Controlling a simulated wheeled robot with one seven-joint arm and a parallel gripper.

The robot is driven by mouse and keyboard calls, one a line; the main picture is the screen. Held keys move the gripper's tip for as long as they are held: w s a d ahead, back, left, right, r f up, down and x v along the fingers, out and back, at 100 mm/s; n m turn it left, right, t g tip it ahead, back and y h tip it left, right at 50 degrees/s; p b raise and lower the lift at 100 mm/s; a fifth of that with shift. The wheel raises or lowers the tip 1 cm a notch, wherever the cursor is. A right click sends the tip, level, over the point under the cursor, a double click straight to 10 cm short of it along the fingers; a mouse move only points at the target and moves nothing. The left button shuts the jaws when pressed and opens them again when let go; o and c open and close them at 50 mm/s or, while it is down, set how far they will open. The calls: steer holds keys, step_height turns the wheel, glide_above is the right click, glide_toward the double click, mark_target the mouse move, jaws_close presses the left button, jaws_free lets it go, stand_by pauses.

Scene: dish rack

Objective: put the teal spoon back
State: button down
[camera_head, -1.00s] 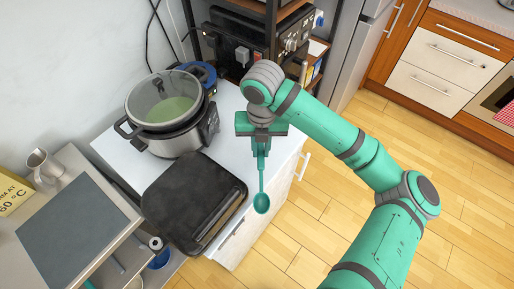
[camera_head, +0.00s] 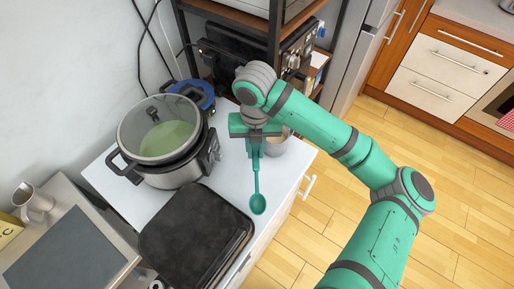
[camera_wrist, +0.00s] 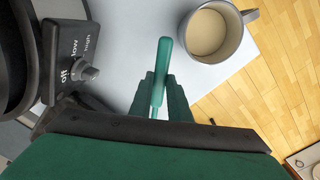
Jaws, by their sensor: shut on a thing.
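The teal spoon (camera_head: 257,203) hangs from my gripper (camera_head: 255,150), bowl end down and toward the front of the white cabinet top. In the wrist view the spoon's handle (camera_wrist: 160,75) stands between the two fingers of my gripper (camera_wrist: 160,98), which are shut on it. A grey mug (camera_wrist: 212,30) with a light drink in it is just beyond and to the right of the handle in the wrist view. In the head view the mug (camera_head: 277,146) is partly hidden behind my gripper.
A slow cooker (camera_head: 165,145) stands left of my gripper on the white cabinet top (camera_head: 233,172). A black closed grill (camera_head: 195,235) lies in front of it. A blue pot (camera_head: 190,93) and a dark shelf (camera_head: 277,50) are behind. The cabinet's right edge is close to the mug.

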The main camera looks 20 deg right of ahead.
steer(key=shift+s+f, duration=0.1)
steer(key=shift+w+f, duration=0.2)
steer(key=shift+f, duration=1.15)
steer(key=shift+s+f, duration=0.15)
steer(key=shift+f, duration=1.65)
steer(key=c, duration=2)
jaws_free()
steer(key=o, duration=0.6)
steer(key=shift+c, duration=0.2)
